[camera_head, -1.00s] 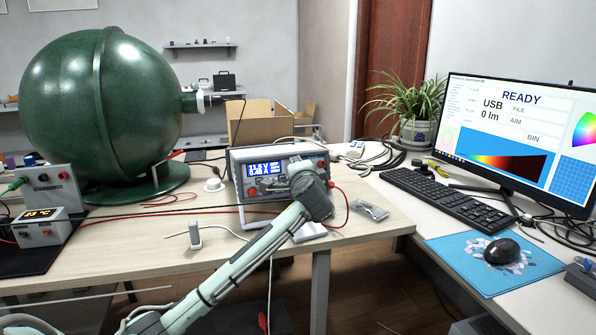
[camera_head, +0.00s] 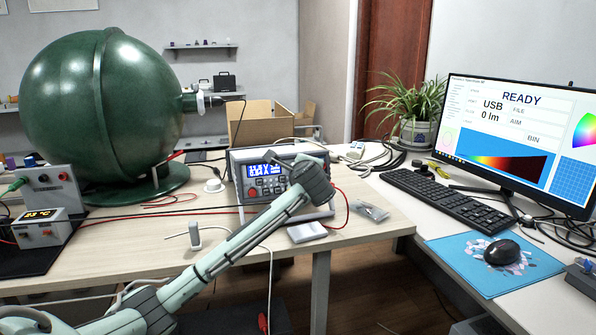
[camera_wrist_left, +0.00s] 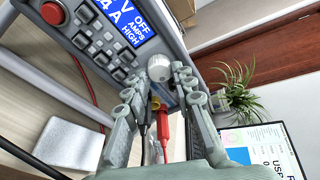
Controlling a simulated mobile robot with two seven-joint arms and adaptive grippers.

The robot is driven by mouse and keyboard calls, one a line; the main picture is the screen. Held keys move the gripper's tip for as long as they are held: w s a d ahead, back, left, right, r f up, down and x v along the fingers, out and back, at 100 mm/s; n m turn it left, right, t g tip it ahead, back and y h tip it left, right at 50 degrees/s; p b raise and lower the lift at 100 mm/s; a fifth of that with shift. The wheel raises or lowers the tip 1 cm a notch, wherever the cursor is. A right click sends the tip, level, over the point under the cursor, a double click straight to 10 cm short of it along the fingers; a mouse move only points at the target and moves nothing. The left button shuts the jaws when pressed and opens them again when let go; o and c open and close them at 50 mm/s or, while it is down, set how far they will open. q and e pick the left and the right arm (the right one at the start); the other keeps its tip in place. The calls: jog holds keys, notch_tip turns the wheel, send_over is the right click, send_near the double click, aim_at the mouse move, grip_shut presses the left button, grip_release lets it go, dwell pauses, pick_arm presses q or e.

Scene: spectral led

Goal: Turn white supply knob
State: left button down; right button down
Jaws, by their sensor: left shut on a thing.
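The white supply (camera_head: 237,180) stands on the wooden table, with a lit blue display (camera_head: 266,183). In the wrist view its display (camera_wrist_left: 122,22) shows OFF, AMPS and HIGH. The pale round supply knob (camera_wrist_left: 158,67) is on its front panel, between my left fingertips. My left gripper (camera_wrist_left: 157,76) is shut on the knob, one finger on each side. In the head view my left wrist covers the right part of the panel and hides the knob. My right gripper is in neither view.
Red and black leads (camera_wrist_left: 164,125) plug in below the knob, close to the fingers. A white box (camera_head: 307,232) lies before the supply. A green sphere (camera_head: 100,100) stands at left. A monitor (camera_head: 520,140) and keyboard (camera_head: 445,196) are at right.

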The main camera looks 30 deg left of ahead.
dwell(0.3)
pick_arm(q)
jog(key=c, duration=1.3)
grip_release()
jog(key=shift+o, duration=0.2)
jog(key=v, duration=1.2)
